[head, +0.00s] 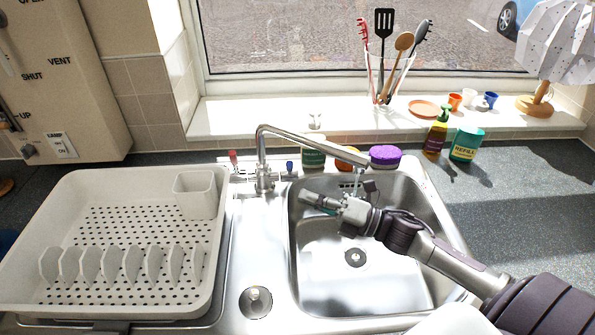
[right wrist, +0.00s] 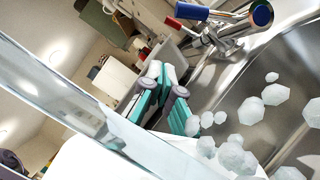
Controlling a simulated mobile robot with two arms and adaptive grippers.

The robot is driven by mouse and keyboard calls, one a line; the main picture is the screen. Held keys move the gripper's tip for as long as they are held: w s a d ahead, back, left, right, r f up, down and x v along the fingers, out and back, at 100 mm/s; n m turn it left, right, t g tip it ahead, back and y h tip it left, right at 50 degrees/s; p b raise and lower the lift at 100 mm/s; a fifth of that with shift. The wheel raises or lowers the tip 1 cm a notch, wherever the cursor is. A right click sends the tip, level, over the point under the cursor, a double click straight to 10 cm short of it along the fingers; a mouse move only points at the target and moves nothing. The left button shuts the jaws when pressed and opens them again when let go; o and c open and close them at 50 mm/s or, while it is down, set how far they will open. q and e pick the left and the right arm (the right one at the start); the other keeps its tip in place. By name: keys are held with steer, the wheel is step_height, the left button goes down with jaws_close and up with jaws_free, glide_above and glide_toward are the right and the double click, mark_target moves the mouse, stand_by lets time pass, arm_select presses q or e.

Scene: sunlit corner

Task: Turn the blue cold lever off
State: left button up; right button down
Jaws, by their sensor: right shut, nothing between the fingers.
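The chrome tap (head: 262,178) stands behind the sink, with its spout reaching right over the basin. Its blue cold lever (head: 290,166) is upright on the right side, and its red lever (head: 232,158) is on the left. My right gripper (head: 308,200) is shut and empty over the basin, pointing left, in front of and below the blue lever, apart from it. In the right wrist view its teal-padded fingers (right wrist: 168,92) show with blue and red tap parts beyond them. Pale droplets (right wrist: 250,110) fall beside them. My left gripper is out of view.
The steel sink (head: 330,285) has a drain in its floor. A white dish rack (head: 90,190) stands to the left.

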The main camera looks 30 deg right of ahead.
steer(key=w+r+p, duration=0.2)
steer(key=w, duration=0.3)
steer(key=shift+w, duration=0.35)
steer(key=shift+w+d+r+m+g+h+p, duration=0.15)
steer(key=shift+w+d+r+m+h+p, duration=0.2)
steer(key=shift+w+r+m+p, duration=0.45)
steer(key=shift+w+d+r+m+g+h+p, duration=0.15)
steer(key=shift+w+d+r+m+h+p, duration=0.1)
steer(key=shift+w+d+r+m+p, duration=0.4)
steer(key=shift+a+f+p, duration=0.1)
steer(key=shift+a+p, duration=0.05)
steer(key=shift+p, duration=0.15)
steer(key=v, duration=1.2)
